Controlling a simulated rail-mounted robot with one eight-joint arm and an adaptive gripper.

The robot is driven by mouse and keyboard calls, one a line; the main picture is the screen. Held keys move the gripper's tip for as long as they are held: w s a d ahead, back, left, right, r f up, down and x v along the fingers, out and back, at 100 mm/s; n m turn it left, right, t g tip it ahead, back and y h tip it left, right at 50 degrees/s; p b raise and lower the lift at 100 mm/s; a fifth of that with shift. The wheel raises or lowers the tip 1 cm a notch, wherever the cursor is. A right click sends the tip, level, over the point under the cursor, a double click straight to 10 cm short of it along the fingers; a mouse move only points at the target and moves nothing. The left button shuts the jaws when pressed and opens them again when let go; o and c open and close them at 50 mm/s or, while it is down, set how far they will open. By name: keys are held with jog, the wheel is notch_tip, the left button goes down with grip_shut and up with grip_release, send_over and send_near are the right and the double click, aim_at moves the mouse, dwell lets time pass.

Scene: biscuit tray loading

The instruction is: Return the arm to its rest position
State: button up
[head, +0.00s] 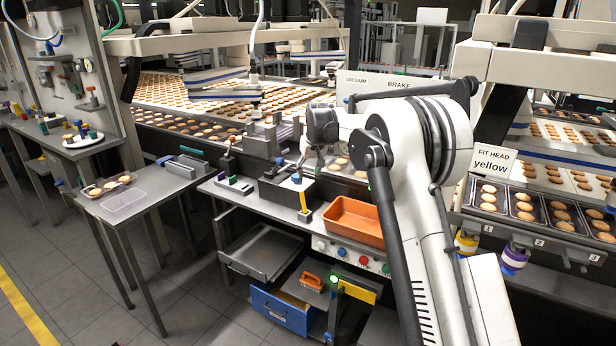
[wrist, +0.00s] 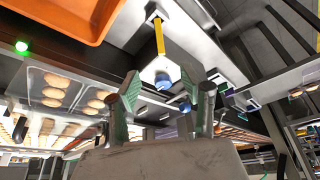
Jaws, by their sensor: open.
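My white arm reaches in from the lower right of the head view, bends at a high elbow and comes down to the left over the workbench. My gripper (head: 300,174) is small in that view, in front of the conveyor and near a dark block with a yellow strip. In the wrist view my gripper (wrist: 167,96) shows two dark fingers with green pads, spread apart. Nothing is held between them. The yellow strip (wrist: 159,40) and a blue knob (wrist: 162,81) show beyond the fingers, apart from them as far as I can see.
An orange bin (head: 352,222) sits on the bench below my forearm; it also shows in the wrist view (wrist: 60,18). Biscuit conveyors (head: 215,100) run behind. Biscuit trays (head: 505,203) are at right, beside a "FIT HEAD yellow" sign (head: 495,160). A side table (head: 150,195) holds clear trays.

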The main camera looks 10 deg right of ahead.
jog(key=shift+r, duration=0.1)
jog(key=s+r, duration=0.5)
jog(key=s, duration=0.5)
jog(key=s+r+t, duration=0.1)
jog(key=s+r, duration=0.4)
jog(key=s, duration=0.4)
jog(key=s+r, duration=0.5)
jog(key=s, duration=0.5)
jog(key=s+f+t, duration=0.1)
jog(key=s+f, duration=0.3)
jog(key=s, duration=1)
jog(key=s+f+m, duration=0.1)
jog(key=s+f, duration=0.4)
jog(key=s, duration=1)
jog(key=shift+a+f+m+t+h, duration=0.2)
jog(key=shift+a+m+t+h, duration=0.1)
jog(key=shift+t, duration=0.1)
